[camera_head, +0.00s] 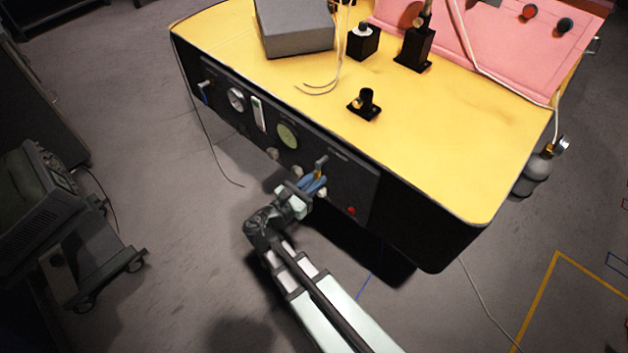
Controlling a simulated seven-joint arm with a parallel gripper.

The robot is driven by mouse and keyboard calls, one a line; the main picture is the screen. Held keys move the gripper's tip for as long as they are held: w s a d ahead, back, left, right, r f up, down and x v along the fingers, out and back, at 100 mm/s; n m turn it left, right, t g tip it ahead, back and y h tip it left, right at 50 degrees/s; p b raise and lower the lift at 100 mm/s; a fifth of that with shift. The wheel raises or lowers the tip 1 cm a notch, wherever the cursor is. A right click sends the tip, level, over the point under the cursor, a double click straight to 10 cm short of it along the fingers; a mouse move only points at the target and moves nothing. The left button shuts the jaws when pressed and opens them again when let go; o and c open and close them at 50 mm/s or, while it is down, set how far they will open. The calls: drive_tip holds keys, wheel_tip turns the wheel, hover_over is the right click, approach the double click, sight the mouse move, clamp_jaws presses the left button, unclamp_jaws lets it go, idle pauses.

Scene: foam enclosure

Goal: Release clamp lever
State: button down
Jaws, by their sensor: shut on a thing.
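My gripper (316,184) is at the dark front panel (348,188) of the yellow-topped bench, right of the round green gauge. It is shut on a small lever (321,161), whose grey upper end stands out above my fingers. I cannot tell at this size how far the lever is turned.
The panel also bears a white round gauge (236,99), a green gauge (288,135), several knobs and a red button (351,210). The yellow bench top (440,130) overhangs above. A cart with equipment (50,210) stands at the left. The floor in front is mostly free.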

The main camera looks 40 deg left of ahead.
drive_tip(key=shift+d, duration=0.15)
drive_tip(key=n, duration=0.1)
drive_tip(key=d+n, duration=0.1)
drive_tip(key=n, duration=0.1)
drive_tip(key=d+n, duration=0.1)
drive_tip(key=shift+d+r+n, duration=0.1)
drive_tip(key=shift+r+n, duration=0.2)
drive_tip(key=d+n, duration=0.1)
drive_tip(key=n, duration=0.1)
drive_tip(key=d+r+n, duration=0.1)
drive_tip(key=n, duration=0.1)
drive_tip(key=shift+r+n, duration=0.15)
drive_tip(key=shift+n, duration=0.15)
drive_tip(key=r+n, duration=0.1)
drive_tip(key=n, duration=0.1)
drive_tip(key=d+r+n, duration=0.1)
drive_tip(key=n, duration=0.1)
drive_tip(key=shift+d+r+n, duration=0.1)
drive_tip(key=shift+r+n, duration=0.4)
drive_tip(key=shift+n, duration=0.7)
drive_tip(key=shift+d+r+n, duration=0.1)
drive_tip(key=shift+r+n, duration=0.4)
drive_tip(key=shift+n, duration=0.7)
drive_tip(key=shift+r, duration=0.1)
drive_tip(key=c, duration=1)
unclamp_jaws()
drive_tip(key=shift+c, duration=0.2)
